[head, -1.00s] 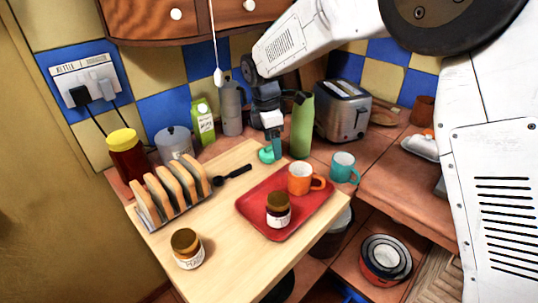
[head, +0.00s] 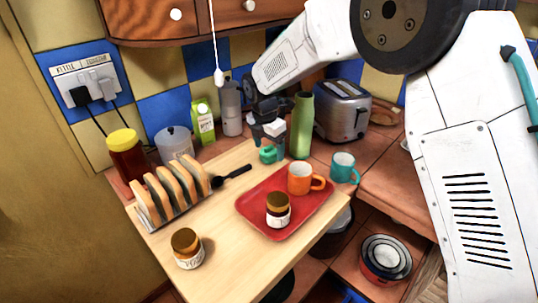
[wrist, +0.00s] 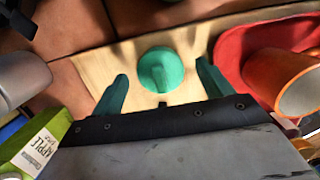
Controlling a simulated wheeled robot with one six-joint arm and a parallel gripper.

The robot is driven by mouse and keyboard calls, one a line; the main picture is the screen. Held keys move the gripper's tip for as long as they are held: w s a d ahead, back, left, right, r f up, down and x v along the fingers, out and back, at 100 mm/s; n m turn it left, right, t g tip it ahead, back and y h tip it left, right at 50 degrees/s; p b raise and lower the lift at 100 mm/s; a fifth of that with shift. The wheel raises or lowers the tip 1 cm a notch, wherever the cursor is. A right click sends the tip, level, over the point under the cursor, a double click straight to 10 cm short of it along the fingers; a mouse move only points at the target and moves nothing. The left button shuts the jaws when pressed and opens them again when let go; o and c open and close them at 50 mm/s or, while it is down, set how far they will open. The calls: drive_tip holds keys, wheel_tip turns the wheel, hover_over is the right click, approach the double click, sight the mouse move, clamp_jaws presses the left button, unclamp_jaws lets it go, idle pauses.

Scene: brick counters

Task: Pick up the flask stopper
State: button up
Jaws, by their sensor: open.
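The flask stopper (wrist: 161,69) is a round teal cap with a raised grip on top. It lies on the pale wooden board (head: 215,240), near its back edge, and also shows in the head view (head: 268,155). My gripper (wrist: 163,88) has teal fingers, open, one on each side of the stopper in the wrist view. In the head view my gripper (head: 268,143) is right at the stopper from above and hides part of it. I cannot tell whether the fingers touch it. The green flask (head: 302,125) stands upright just right of my gripper.
A red tray (head: 250,207) holds an orange mug (head: 301,178) and a jar (head: 278,211). A black spoon (head: 232,176) and a toast rack (head: 170,190) lie to the left. A juice carton (head: 203,122) and a grey pot (head: 231,108) stand behind. A teal mug (head: 343,167) stands right.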

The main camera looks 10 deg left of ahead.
drive_tip(key=shift+f, duration=0.2)
drive_tip(key=c, duration=1.1)
drive_tip(key=shift+r, duration=0.1)
